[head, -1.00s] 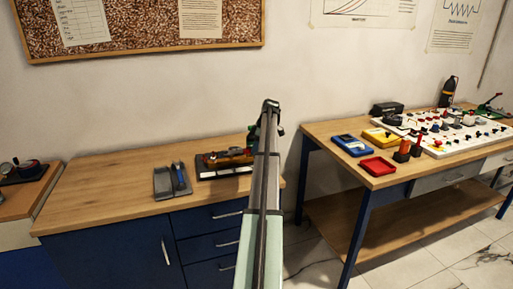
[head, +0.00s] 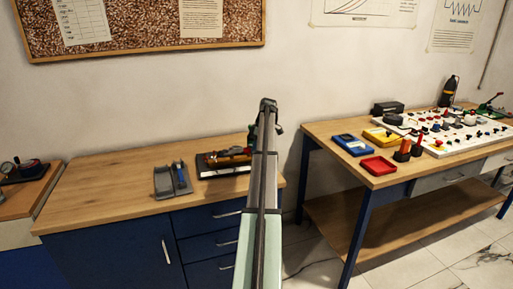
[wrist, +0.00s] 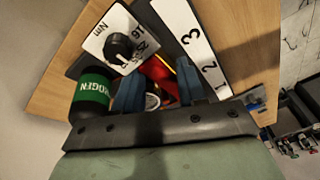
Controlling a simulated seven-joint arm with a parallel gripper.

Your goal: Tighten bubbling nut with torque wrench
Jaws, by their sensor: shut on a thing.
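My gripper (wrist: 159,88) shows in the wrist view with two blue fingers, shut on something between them. A red part (wrist: 158,70) and a small round silvery part (wrist: 152,101) show there; I cannot tell which is held. The bubbling nut and the torque wrench cannot be told apart for sure. A black knob on a white dial marked Nm (wrist: 118,47) lies just beyond the fingers. In the head view my arm hides the gripper. The rig (head: 226,158), with an orange-red cylinder on a dark base, is left of my arm on the wooden counter.
A green-banded dark bottle (wrist: 93,92) is close left of the fingers, and a numbered white strip (wrist: 192,45) is beyond them. A grey tray (head: 164,184) with blue-handled tools lies left of the rig. A second table (head: 320,132) with trays and a white board stands right.

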